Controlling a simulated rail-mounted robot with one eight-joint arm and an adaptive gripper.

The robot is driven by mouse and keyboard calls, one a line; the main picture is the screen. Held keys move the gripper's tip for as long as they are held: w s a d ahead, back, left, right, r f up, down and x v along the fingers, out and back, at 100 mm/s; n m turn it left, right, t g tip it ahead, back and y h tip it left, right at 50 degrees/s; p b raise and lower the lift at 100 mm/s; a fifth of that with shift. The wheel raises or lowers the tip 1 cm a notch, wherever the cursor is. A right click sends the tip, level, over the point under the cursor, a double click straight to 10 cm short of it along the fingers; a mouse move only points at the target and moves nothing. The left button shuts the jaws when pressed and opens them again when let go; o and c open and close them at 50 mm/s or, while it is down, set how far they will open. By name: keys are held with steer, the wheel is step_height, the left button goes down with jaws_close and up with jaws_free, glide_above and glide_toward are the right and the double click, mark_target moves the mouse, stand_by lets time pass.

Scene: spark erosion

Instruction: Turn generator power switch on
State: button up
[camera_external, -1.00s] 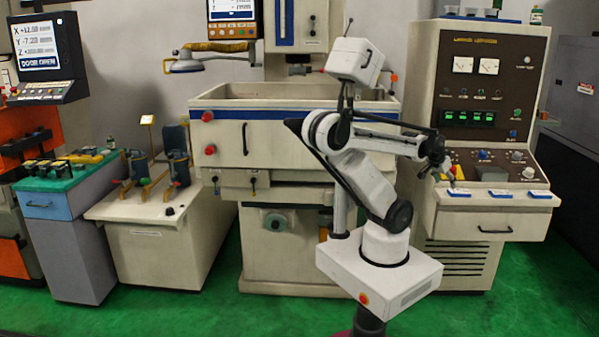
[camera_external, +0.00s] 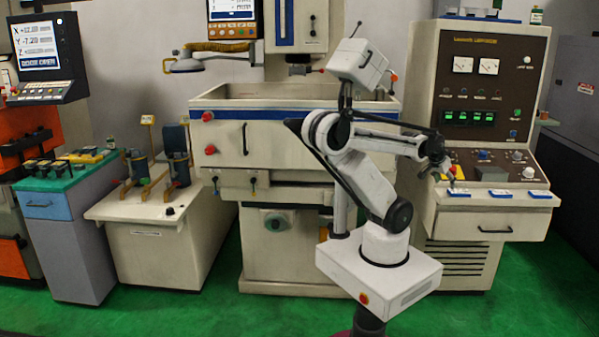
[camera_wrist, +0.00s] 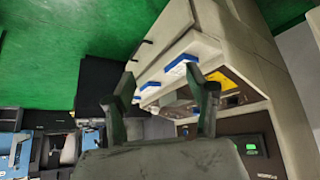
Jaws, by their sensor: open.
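The generator cabinet (camera_external: 429,115) stands at the right, with a dark brown panel, two meters, green displays and a sloped control desk. I cannot tell for sure which control is the power switch. My gripper (camera_external: 440,172) is at the desk's left end, close to the yellow plate. In the wrist view my gripper (camera_wrist: 167,84) has its two dark fingers spread, with nothing held between them.
Blue-topped pads (camera_external: 495,193) line the desk's front edge above a drawer with a handle (camera_external: 494,229). Other knobs (camera_external: 528,172) sit further right on the desk. The erosion machine's tank (camera_external: 285,104) stands behind my arm. Green floor is free in front.

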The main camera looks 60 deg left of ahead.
steer(key=w+a+r+n+p, duration=0.2)
steer(key=w+r, duration=0.3)
steer(key=r+n+g+y+p, duration=0.1)
steer(key=n+g+y+p, duration=0.4)
steer(key=n, duration=0.5)
glide_above(453, 167)
steer(key=s+d, duration=0.3)
steer(key=d, duration=0.1)
steer(key=h, duration=0.1)
steer(key=shift+t, duration=0.3)
steer(key=p+x, duration=0.1)
steer(key=x, duration=1.2)
steer(key=shift+s+d+f+p, duration=0.1)
steer(key=shift+f+p, duration=0.15)
steer(key=shift+p, duration=0.1)
steer(key=c, duration=1.1)
